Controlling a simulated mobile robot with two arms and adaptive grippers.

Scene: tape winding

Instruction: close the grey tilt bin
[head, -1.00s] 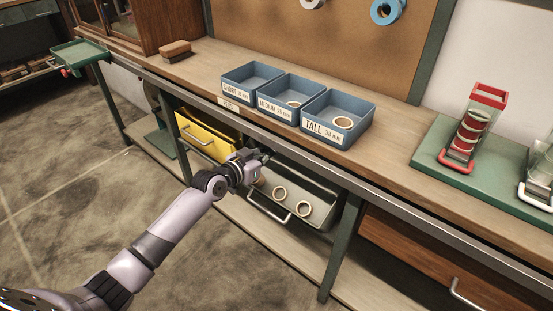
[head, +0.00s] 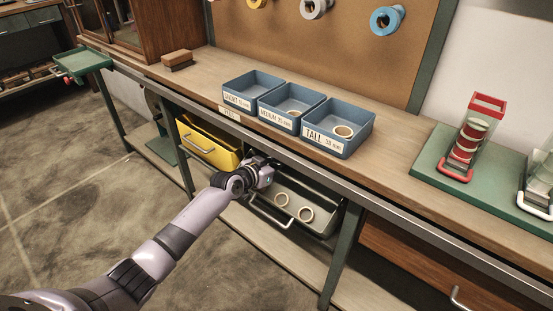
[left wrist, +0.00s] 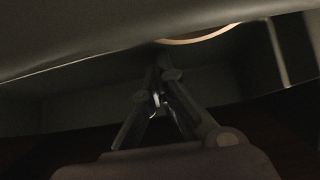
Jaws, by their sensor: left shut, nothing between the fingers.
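The grey tilt bin (head: 322,222) hangs under the bench and is tilted out, its top open. Its wire handle (head: 270,216) is on the front. My left gripper (head: 270,165) is shut and empty at the bin's upper left end, just below the bench edge. In the left wrist view my shut fingers (left wrist: 162,72) point at dark grey surfaces, with part of a tan ring (left wrist: 200,36) above them. I cannot tell whether the fingers touch the bin. My right gripper is out of view.
A yellow bin (head: 210,147) stands left of the grey one. The bench top (head: 395,165) above carries blue trays (head: 340,147) and a green board (head: 425,158) with a red-framed rack. A green bench leg (head: 341,250) stands just right of the grey bin.

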